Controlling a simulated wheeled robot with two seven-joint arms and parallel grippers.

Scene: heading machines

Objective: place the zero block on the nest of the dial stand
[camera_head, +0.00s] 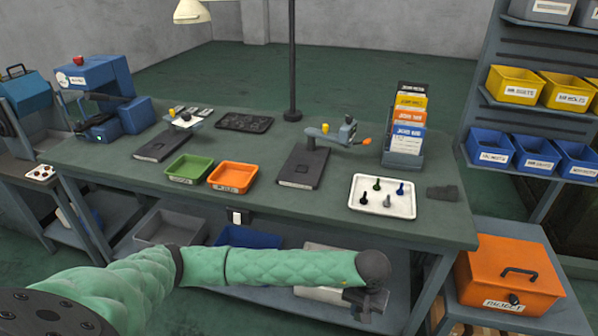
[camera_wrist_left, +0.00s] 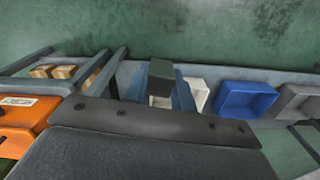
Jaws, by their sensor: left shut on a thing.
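My left gripper (camera_head: 368,304) hangs below and in front of the bench's front edge, at the end of the green-sleeved arm. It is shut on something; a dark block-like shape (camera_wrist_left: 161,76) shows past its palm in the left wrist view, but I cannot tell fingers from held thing. On the bench, a stand (camera_head: 303,168) with a flat black base has a grey arm and an orange knob. Another black-based stand (camera_head: 160,146) is farther left, with a pale part behind it. I cannot tell which is the dial stand; its nest is not discernible. My right gripper is not in view.
Green tray (camera_head: 189,169) and orange tray (camera_head: 233,177) lie between the stands. A white tray (camera_head: 381,207) holds several small pieces. A card rack (camera_head: 405,150) stands behind it, and a dark pad (camera_head: 442,193) lies at right. Bins sit on the lower shelf; an orange box (camera_head: 510,273) stands right.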

